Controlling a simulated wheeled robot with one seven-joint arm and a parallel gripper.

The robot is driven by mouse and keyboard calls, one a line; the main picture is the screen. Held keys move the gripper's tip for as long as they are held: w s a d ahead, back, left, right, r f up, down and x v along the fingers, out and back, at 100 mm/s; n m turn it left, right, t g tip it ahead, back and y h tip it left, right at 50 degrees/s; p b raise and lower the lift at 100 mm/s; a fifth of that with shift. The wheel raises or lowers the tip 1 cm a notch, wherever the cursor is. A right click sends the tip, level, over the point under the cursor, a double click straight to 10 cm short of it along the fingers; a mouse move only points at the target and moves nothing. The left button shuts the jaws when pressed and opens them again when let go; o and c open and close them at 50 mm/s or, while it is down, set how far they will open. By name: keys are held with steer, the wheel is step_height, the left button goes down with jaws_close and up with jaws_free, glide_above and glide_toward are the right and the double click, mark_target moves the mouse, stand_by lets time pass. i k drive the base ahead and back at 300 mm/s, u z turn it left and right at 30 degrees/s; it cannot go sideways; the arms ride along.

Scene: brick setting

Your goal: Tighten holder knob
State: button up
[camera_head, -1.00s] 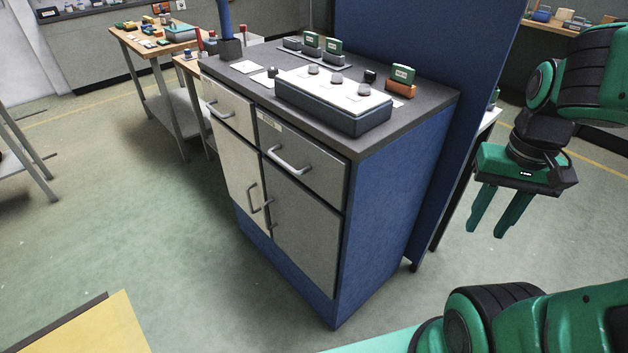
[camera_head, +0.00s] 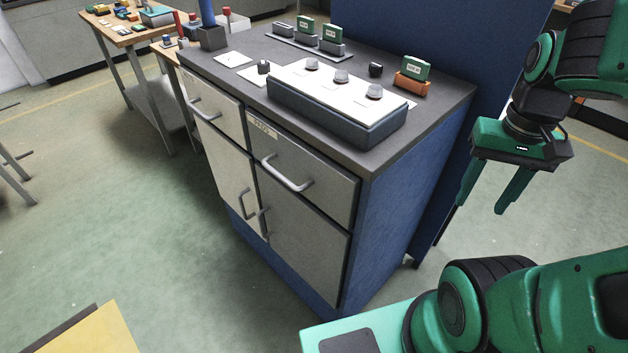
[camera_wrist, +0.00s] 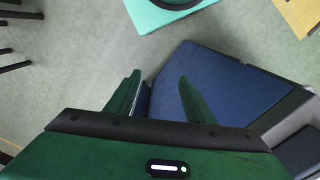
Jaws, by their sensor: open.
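On a cabinet top stands a dark blue-grey box with a white top (camera_head: 300,82), bearing three grey knobs (camera_head: 312,64) (camera_head: 341,76) (camera_head: 375,91). A small dark knob (camera_head: 264,67) stands left of the box and another (camera_head: 376,69) behind it. An orange holder (camera_head: 412,84) at the right carries a green labelled block (camera_head: 416,68). I cannot tell which knob is the holder knob. My gripper (camera_head: 481,208) hangs right of the cabinet, fingers down, open and empty, apart from everything. In the wrist view, my gripper (camera_wrist: 160,76) shows two spread fingers.
The cabinet (camera_head: 410,210) has pale drawers and doors with handles. A grey rack (camera_head: 308,48) with green blocks stands at the back of its top. A blue panel (camera_head: 420,35) rises behind. Open green floor (camera_head: 130,240) lies left. A wooden table (camera_head: 115,35) stands far left.

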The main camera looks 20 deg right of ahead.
mark_target(375, 69)
steer(key=z, duration=1.75)
steer(key=k, duration=1.4)
steer(key=u, duration=1.25)
steer(key=i, duration=1)
steer(key=u, duration=0.05)
